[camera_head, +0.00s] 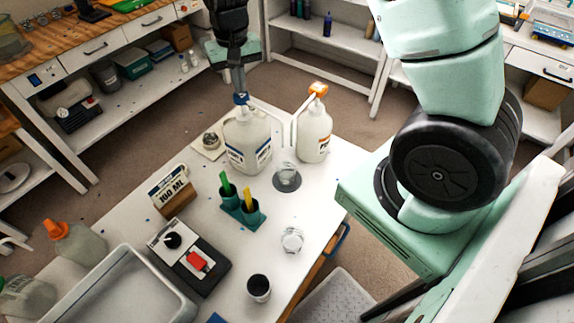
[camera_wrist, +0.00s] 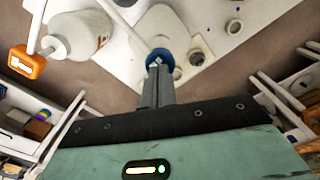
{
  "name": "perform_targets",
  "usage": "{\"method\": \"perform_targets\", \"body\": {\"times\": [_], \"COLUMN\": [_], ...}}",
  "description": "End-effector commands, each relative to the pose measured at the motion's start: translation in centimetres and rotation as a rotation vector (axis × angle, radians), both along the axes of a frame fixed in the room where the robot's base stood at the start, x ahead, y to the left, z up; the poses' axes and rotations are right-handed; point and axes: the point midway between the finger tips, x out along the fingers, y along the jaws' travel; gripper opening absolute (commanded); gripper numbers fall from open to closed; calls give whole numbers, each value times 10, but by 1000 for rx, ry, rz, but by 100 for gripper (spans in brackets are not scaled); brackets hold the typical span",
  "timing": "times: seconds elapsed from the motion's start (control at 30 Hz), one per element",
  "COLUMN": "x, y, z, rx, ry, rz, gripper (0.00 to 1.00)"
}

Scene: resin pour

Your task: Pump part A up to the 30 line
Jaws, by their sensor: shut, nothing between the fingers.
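A large whitish jug with a blue pump head (camera_head: 248,145) stands at the table's far side; its label is too small to read. My gripper (camera_head: 240,92) points down at the blue pump head, fingers together and empty. In the wrist view the fingertips (camera_wrist: 158,66) meet the blue head (camera_wrist: 160,58); I cannot tell if they press on it. A second white bottle (camera_head: 314,140) with an orange pump head (camera_head: 318,88) stands to the right. A clear cup (camera_head: 287,174) sits on a dark round pad in front of the two bottles, near the pump spouts. Its fill level and lines are not readable.
A "100 ML" sign (camera_head: 170,188), a teal holder with green and yellow sticks (camera_head: 242,212), another clear cup (camera_head: 292,240), a dark cup (camera_head: 259,287), a device with a red switch (camera_head: 190,258) and a grey tray (camera_head: 75,290) occupy the white table.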

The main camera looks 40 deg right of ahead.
Motion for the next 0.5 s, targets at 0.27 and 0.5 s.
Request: {"method": "perform_targets", "body": {"times": [0.27, 0.5], "x": [0, 0], "y": [0, 0], "z": [-1, -6], "rx": [0, 0], "ry": [-1, 0], "rz": [0, 0], "gripper": [0, 0]}}
